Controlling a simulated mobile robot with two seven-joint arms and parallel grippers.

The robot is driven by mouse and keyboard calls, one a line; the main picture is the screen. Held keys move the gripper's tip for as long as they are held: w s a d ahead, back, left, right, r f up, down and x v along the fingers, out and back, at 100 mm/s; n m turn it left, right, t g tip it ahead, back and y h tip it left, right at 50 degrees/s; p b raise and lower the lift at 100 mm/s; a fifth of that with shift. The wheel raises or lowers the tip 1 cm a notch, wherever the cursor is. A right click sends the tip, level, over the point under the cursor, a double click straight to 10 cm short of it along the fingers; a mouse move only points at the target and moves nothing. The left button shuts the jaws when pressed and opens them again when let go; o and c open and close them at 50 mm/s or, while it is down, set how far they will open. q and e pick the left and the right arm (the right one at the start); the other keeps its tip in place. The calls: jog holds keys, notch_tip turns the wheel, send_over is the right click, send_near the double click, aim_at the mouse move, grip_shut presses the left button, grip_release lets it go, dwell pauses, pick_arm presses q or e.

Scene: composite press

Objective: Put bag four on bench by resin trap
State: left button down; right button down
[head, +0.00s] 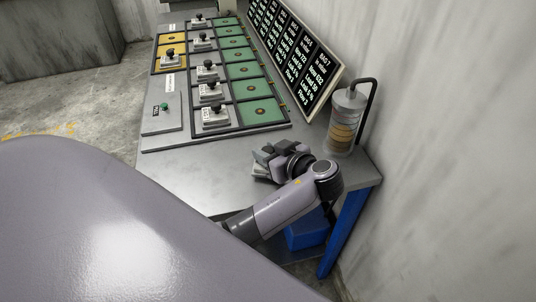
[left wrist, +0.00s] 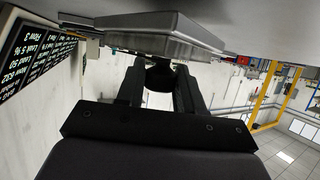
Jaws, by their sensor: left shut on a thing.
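My left gripper (head: 266,160) is low over the bare near end of the bench (head: 190,165), to the left of the resin trap (head: 342,125). It is shut on the black knob (left wrist: 160,75) of a grey flat-based bag (left wrist: 150,32), seen in the left wrist view. In the head view only a pale edge of this bag (head: 259,171) shows under the fingers; its label is hidden. I cannot tell whether its base touches the bench. The resin trap is a clear upright cylinder with amber layers. My right gripper is not in view.
A panel with green squares (head: 259,112) holds several other knobbed bags (head: 215,116). A black text board (head: 285,50) leans behind. A blue bin (head: 307,232) sits below. The wall is close right.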

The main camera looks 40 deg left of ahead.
pick_arm(q)
jog(key=shift+f, duration=0.55)
jog(key=shift+f, duration=0.1)
jog(key=c, duration=0.7)
grip_release()
